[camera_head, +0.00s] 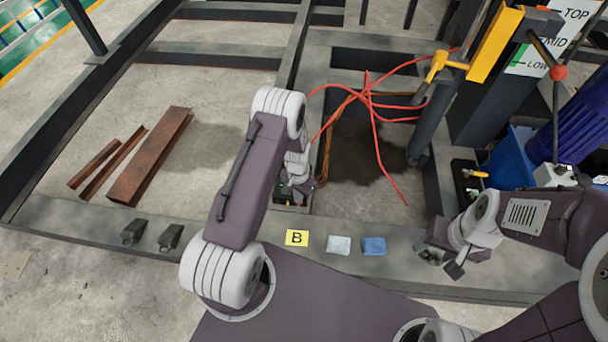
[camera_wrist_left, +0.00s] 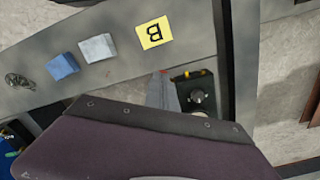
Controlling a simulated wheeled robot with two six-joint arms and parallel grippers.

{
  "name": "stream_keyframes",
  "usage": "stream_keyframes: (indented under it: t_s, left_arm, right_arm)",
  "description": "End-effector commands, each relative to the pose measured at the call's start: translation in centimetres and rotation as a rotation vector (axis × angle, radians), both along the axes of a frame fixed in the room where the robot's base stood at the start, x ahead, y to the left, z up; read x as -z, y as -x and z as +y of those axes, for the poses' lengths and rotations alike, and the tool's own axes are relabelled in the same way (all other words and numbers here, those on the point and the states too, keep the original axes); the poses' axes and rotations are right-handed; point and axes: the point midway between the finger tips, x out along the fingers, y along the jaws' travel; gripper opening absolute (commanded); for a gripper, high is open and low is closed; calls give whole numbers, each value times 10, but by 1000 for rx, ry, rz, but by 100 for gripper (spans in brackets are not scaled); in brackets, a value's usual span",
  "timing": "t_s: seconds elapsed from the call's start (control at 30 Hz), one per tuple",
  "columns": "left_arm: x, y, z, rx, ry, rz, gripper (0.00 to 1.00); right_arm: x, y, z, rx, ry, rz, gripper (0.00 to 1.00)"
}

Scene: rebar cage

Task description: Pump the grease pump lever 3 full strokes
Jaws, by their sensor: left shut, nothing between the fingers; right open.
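A lever with a red ball knob (camera_head: 558,72) stands at the right of the head view, its thin dark rod (camera_head: 556,115) rising from beside the blue ribbed cylinder (camera_head: 585,120). I take it for the grease pump lever. My right gripper (camera_head: 440,262) is open and empty above the dark beam, below and left of the lever and apart from it.
A yellow bar (camera_head: 494,45) and level sign (camera_head: 530,60) stand near the lever.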

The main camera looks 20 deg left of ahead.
Motion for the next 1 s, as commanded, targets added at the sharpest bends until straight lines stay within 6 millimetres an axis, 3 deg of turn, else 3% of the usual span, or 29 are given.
stream_keyframes:
  t_s: [1.0]
  left_arm:
    - [20, 9, -2, 0, 1, 1, 0]
  right_arm:
    - [10, 0, 0, 0, 0, 0, 51]
